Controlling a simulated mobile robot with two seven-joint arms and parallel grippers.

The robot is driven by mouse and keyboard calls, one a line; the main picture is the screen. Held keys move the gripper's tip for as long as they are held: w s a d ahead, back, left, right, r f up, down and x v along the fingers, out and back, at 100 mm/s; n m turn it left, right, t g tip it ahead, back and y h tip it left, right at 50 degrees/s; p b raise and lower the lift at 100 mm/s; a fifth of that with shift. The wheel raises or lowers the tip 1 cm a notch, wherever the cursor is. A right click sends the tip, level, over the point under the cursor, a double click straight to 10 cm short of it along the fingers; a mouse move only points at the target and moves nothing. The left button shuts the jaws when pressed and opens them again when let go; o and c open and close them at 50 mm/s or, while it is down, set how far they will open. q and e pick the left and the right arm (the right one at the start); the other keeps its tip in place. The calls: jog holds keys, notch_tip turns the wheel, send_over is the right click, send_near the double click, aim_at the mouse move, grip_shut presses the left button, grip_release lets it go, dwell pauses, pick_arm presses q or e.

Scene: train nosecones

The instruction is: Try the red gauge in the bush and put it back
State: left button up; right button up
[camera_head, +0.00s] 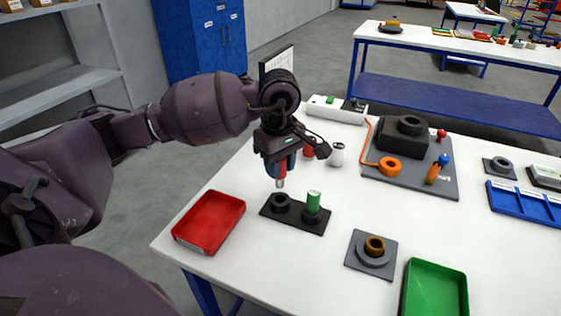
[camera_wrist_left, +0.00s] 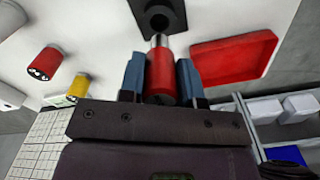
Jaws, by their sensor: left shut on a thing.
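My left gripper (camera_head: 281,168) is shut on the red gauge (camera_wrist_left: 160,80), between its two blue fingers. The gauge points down with its metal tip (camera_head: 280,183) just above the empty left socket (camera_head: 281,202) of the black holder (camera_head: 295,217). A small gap seems to show between tip and socket. In the left wrist view the socket hole (camera_wrist_left: 160,21) lies just beyond the tip. A green gauge (camera_head: 313,201) stands upright in the holder's right socket. The bronze bush (camera_head: 375,245) sits in a grey fixture (camera_head: 363,264) at right. My right gripper is not seen.
A red tray (camera_head: 213,222) lies left of the holder, a green tray (camera_head: 436,288) at front right. Behind stand a white cylinder (camera_head: 337,153), a red cylinder (camera_head: 309,148) and a grey board (camera_head: 409,165) with a black block. A blue tray (camera_head: 527,205) lies far right.

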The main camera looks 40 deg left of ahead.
aim_at(280, 187)
pick_arm(q)
jog(key=shift+f, duration=0.55)
jog(key=shift+f+b, duration=0.35)
jog(key=shift+f, duration=1.05)
jog(key=shift+f+b, duration=0.75)
jog(key=shift+f, duration=0.7)
jog(key=o, duration=0.9)
jog(key=shift+o, duration=0.6)
